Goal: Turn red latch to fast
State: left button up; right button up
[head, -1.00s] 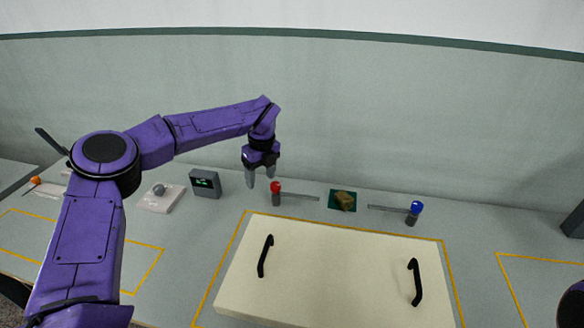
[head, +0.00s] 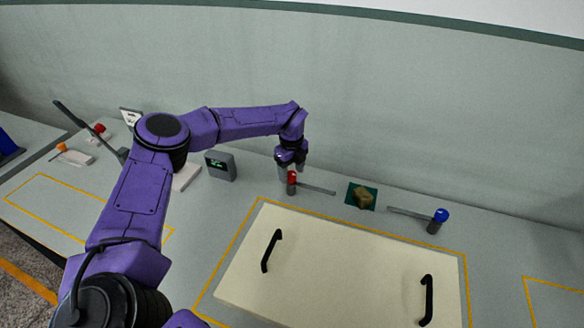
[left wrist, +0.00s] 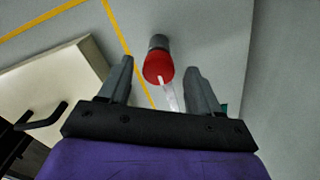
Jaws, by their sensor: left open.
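The red latch has a red knob (head: 292,178) on a grey post, with a flat grey bar (head: 318,189) reaching to the right along the table. My left gripper (head: 291,172) is just above and behind the red knob in the head view, pointing down. In the left wrist view the red knob (left wrist: 158,67) appears between and beyond the two open fingers (left wrist: 160,80). The fingers look empty, and I cannot tell whether either one touches the knob. My right gripper is not in view.
A cream lid or board with two black handles (head: 345,265) lies in front, inside a yellow outline. A brown lump on a green square (head: 362,196) and a blue-knobbed latch (head: 440,216) stand to the right. A grey box with a green display (head: 220,165) stands to the left.

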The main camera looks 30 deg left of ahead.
pick_arm(q)
jog(key=shift+s+d+f, duration=0.1)
jog(key=shift+s, duration=0.05)
grip_shut()
